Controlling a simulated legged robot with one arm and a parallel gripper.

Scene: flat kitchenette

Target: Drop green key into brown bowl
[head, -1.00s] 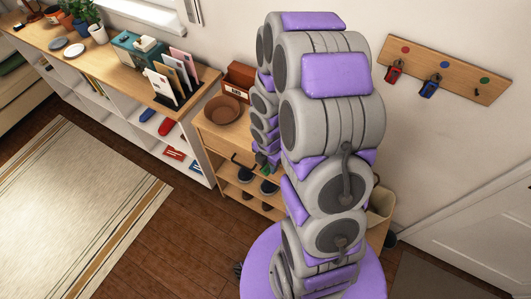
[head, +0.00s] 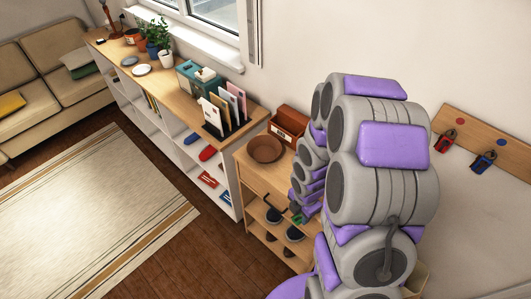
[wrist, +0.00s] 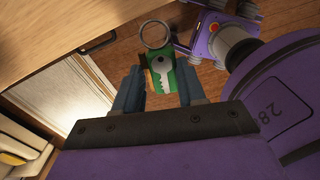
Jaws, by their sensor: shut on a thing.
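The brown bowl (head: 265,149) stands upright on top of the low wooden shoe cabinet in the head view, and looks empty. My gripper (wrist: 160,88) is shut on the green key (wrist: 181,74), which has a pale key shape on its face and a metal ring at its far end. In the head view, a small bit of green shows at my gripper (head: 297,217), right of the bowl and lower in the picture, by the cabinet's right side. My arm hides part of that side. The bowl cannot be made out in the wrist view.
A red-brown letter box (head: 288,125) stands behind the bowl. A letter rack (head: 228,112) is on the white shelf unit to the left. Dark shoes (head: 273,215) sit on the cabinet's shelves. A key rack (head: 510,155) hangs at right with red and blue keys.

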